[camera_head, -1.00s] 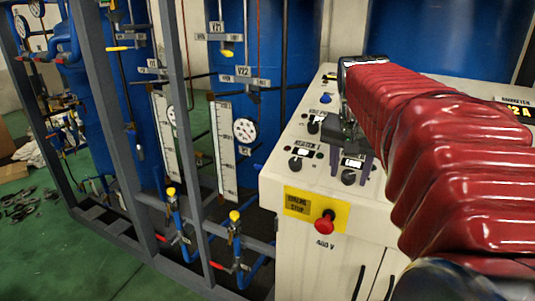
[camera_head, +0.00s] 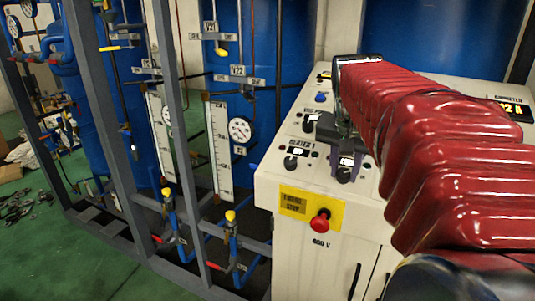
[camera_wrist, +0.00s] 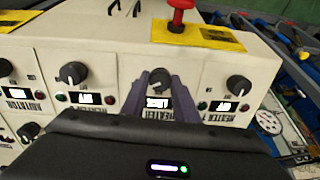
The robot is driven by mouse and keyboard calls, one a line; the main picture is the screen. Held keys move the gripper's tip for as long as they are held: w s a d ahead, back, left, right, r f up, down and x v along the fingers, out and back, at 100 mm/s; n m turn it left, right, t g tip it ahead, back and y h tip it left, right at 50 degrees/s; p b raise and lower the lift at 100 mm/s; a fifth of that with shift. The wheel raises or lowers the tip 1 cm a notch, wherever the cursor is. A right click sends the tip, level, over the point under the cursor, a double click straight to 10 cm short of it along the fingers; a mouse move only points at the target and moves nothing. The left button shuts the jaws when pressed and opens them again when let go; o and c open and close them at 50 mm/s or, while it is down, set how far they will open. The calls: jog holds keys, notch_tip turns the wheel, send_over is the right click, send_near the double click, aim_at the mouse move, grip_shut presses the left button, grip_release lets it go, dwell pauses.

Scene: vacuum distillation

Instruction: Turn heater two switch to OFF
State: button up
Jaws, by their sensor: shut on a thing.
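The heater two switch is a dark round knob (camera_wrist: 160,77) on the cream control panel, beside the Heater 1 knob (camera_wrist: 239,85). My gripper (camera_wrist: 162,80) has its two purple-grey fingers on either side of the knob, shut on it. In the wrist view the panel is upside down. A small lit display (camera_wrist: 158,103) shows between the fingers; I cannot read it surely. In the head view my gripper (camera_head: 346,165) stands over the knob (camera_head: 343,175), partly covering it and its display.
A red emergency stop button (camera_head: 320,221) on a yellow plate sits on the panel's front face below the knob. Other knobs flank it, such as one at left in the wrist view (camera_wrist: 73,73). A pipe rack with gauges (camera_head: 240,130) stands to the left.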

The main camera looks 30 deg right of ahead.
jog(key=shift+w+n, duration=0.1)
jog(key=shift+n, duration=0.2)
jog(key=n, duration=1.1)
jog(key=shift+w+r, duration=0.1)
dwell(0.5)
jog(key=o, duration=1.1)
jog(key=shift+c, duration=0.2)
jog(key=v, duration=1.3)
jog(key=shift+r, duration=0.45)
jog(key=shift+w+d, duration=0.15)
